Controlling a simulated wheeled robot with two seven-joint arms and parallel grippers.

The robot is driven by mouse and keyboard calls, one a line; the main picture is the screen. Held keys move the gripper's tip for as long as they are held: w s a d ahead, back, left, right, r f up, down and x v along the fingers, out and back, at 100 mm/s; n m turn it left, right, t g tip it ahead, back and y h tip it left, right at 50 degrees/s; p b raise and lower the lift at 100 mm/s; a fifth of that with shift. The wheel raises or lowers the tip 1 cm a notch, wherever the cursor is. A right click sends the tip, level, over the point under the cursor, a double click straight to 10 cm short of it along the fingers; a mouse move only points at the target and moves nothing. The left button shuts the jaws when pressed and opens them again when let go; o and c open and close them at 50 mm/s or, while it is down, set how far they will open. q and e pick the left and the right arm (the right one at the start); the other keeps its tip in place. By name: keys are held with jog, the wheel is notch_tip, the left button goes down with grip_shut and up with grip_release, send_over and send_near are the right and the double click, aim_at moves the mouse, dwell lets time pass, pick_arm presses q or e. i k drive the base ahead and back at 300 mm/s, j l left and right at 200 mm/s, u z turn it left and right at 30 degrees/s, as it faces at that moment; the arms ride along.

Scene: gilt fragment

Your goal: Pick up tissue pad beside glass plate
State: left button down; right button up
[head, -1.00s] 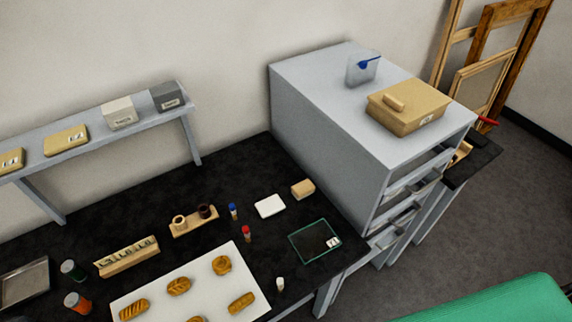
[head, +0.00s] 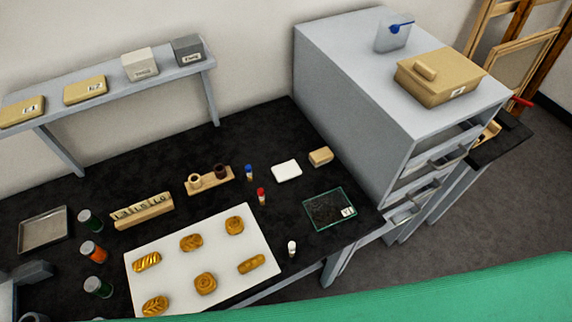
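The glass plate (head: 328,209), clear with a greenish edge and a small white label, lies flat near the right end of the black table. A white, pillow-like pad (head: 286,170), which looks like the tissue pad, lies flat just behind and left of the plate, apart from it. A small tan block (head: 320,156) sits to the right of the pad, behind the plate. Neither of my grippers shows in the head view.
A white board (head: 215,280) with several gilt fragments lies in front. Small bottles with blue (head: 249,172), red (head: 262,196) and white (head: 291,248) caps stand near the pad and plate. A grey drawer cabinet (head: 350,90) rises at the right. A green surface (head: 470,285) crosses the bottom.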

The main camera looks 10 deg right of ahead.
aim_at(287, 170)
jog(key=l+u, duration=0.1)
jog(key=l, duration=0.85)
jog(key=k+l+u, duration=0.1)
jog(key=l, duration=0.85)
